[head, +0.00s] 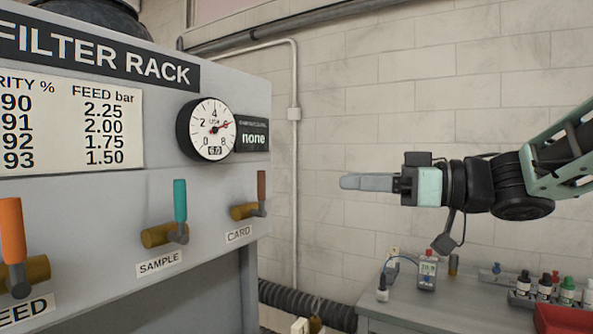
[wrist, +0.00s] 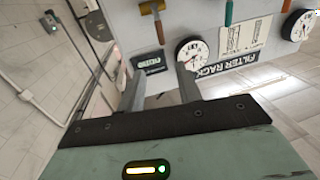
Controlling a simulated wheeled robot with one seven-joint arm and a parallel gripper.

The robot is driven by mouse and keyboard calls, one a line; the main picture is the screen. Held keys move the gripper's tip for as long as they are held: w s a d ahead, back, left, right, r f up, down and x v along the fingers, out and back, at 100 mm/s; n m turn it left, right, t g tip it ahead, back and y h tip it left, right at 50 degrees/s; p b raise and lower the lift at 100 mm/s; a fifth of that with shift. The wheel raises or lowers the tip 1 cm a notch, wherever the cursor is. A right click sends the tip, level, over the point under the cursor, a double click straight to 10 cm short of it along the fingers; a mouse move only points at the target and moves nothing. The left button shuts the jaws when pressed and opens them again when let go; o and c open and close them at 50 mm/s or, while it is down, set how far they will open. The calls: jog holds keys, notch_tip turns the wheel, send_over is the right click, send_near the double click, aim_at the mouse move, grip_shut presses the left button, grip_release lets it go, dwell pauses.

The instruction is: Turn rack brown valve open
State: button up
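The filter rack (head: 160,90) stands at the left of the head view. In the wrist view, turned upside down, the brown handle (wrist: 152,8) is at the top edge. My gripper (head: 345,182) is to the right of the brown valve in the head view, pointing left, apart from it. The wrist view shows my gripper's fingers (wrist: 160,70) spread with nothing between them.
The rack also has a teal SAMPLE handle (head: 180,201), an orange FEED handle (head: 12,230), a round gauge (head: 207,130) and a small "none" display (head: 252,136). A bench (head: 440,305) with bottles stands at lower right. A conduit (head: 295,180) runs down the wall.

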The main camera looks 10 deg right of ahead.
jog(key=p, duration=0.5)
send_over(262, 209)
jog(key=w, duration=0.1)
jog(key=shift+r, duration=0.1)
grip_shut()
